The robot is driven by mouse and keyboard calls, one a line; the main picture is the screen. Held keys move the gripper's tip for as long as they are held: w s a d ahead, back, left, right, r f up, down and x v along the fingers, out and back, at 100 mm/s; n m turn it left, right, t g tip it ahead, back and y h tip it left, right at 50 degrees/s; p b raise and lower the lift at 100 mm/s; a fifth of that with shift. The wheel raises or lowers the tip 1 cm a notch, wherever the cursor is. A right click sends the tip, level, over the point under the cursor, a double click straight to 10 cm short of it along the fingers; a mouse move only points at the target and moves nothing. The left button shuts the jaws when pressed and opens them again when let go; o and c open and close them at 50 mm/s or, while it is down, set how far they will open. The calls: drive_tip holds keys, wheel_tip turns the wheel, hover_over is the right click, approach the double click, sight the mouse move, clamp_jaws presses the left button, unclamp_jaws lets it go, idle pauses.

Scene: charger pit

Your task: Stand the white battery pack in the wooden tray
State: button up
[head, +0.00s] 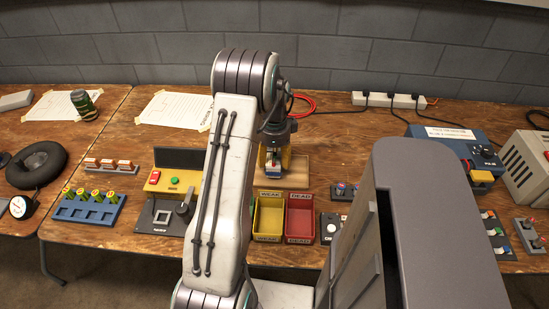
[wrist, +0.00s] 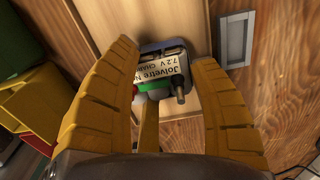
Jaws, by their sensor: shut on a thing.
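My gripper (head: 274,157) is over the light wooden tray (head: 297,173) at the back middle of the bench. Its yellow fingers (wrist: 167,110) are shut on the battery pack (wrist: 163,72), one on each side. The pack shows a pale printed label, a green patch, a dark post and a red spot in the wrist view. In the head view the pack (head: 274,160) is a small white and blue patch between the fingers. I cannot tell whether its base touches the tray. Light wood of the tray (wrist: 178,20) shows beyond the pack in the wrist view.
A yellow bin (head: 269,238) and a red bin (head: 300,239) stand in front of the tray. A yellow panel box (head: 166,180) is at left, and a power strip (head: 388,100) lies at the back. A grey square frame (wrist: 236,40) shows beside the tray in the wrist view.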

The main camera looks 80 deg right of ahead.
drive_tip(key=shift+f, duration=0.15)
drive_tip(key=o, duration=1.3)
drive_tip(key=shift+r+p, duration=2.35)
drive_tip(key=shift+r, duration=1.15)
